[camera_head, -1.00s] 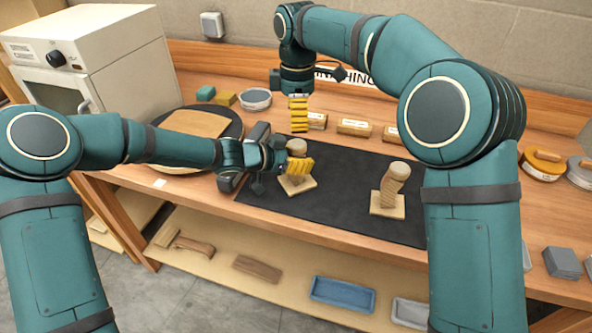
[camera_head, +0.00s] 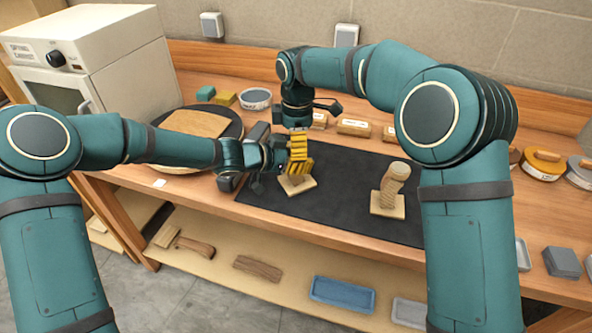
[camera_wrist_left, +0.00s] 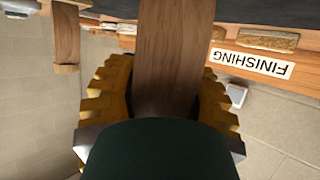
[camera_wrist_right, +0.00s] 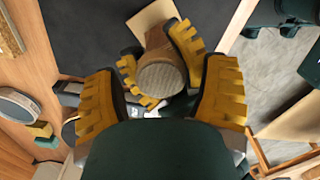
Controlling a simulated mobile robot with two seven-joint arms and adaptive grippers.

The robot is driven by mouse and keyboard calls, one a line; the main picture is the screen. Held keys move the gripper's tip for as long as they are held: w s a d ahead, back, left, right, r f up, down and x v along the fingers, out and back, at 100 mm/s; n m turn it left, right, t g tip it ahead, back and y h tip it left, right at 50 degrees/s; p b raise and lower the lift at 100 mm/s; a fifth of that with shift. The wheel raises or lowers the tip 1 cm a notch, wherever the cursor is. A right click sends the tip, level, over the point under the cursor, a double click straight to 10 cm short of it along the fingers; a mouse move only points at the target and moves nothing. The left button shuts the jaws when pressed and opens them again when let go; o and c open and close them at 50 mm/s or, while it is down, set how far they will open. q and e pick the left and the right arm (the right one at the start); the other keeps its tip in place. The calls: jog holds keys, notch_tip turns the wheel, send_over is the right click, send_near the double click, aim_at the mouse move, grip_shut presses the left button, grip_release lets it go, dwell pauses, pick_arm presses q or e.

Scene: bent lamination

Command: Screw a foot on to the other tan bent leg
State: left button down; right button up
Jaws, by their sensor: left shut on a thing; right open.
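One bent leg stands on a square pale base (camera_head: 297,186) on the left part of the black mat. My left gripper (camera_head: 283,160) is shut around this tan bent leg (camera_wrist_left: 172,55). A round foot (camera_wrist_right: 162,79) shows on the leg's top in the right wrist view; whether it is screwed tight cannot be told. My right gripper (camera_wrist_right: 162,72) is open above it, pointing down, with its yellow fingers on either side and apart from the foot. In the head view the right fingers hide the leg's top. Another bent leg (camera_head: 393,187) with a round foot on top stands to the right.
The black mat (camera_head: 345,205) is clear between the two legs. Small wooden blocks (camera_head: 354,128) line the back of the bench. A round board (camera_head: 165,121) lies left, and an oven-like cabinet (camera_head: 95,50) stands behind it. A blue tray (camera_head: 342,294) lies on the lower shelf.

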jog(key=c, duration=1.3)
jog(key=o, duration=1.3)
jog(key=shift+r, duration=2.3)
notch_tip(320, 180, up, 4)
jog(key=shift+f, duration=0.25)
